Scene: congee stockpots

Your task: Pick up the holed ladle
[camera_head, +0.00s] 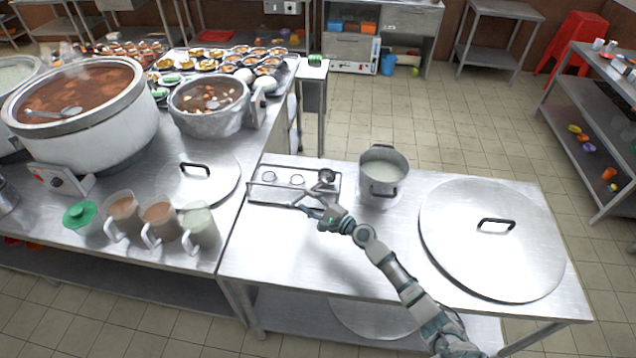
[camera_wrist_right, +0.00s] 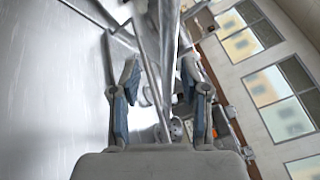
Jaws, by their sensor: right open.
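A shallow metal rack (camera_head: 252,196) lies on the steel table, left of a small pot. A round metal ladle head (camera_head: 326,176) shows at its right end; I cannot make out holes in it. My right gripper (camera_head: 312,201) is at the rack's front right side, close to the ladle head. In the right wrist view the right gripper (camera_wrist_right: 160,95) has its two fingers apart, with thin metal rods running between them. I cannot tell whether a finger touches them. My left gripper is out of view.
A pot of pale congee (camera_head: 383,172) stands just right of the rack. A large round lid (camera_head: 490,240) covers the table's right part. Mugs (camera_head: 160,226), another lid (camera_head: 207,186) and big soup pots (camera_head: 90,130) fill the left counter. The table's front left is bare.

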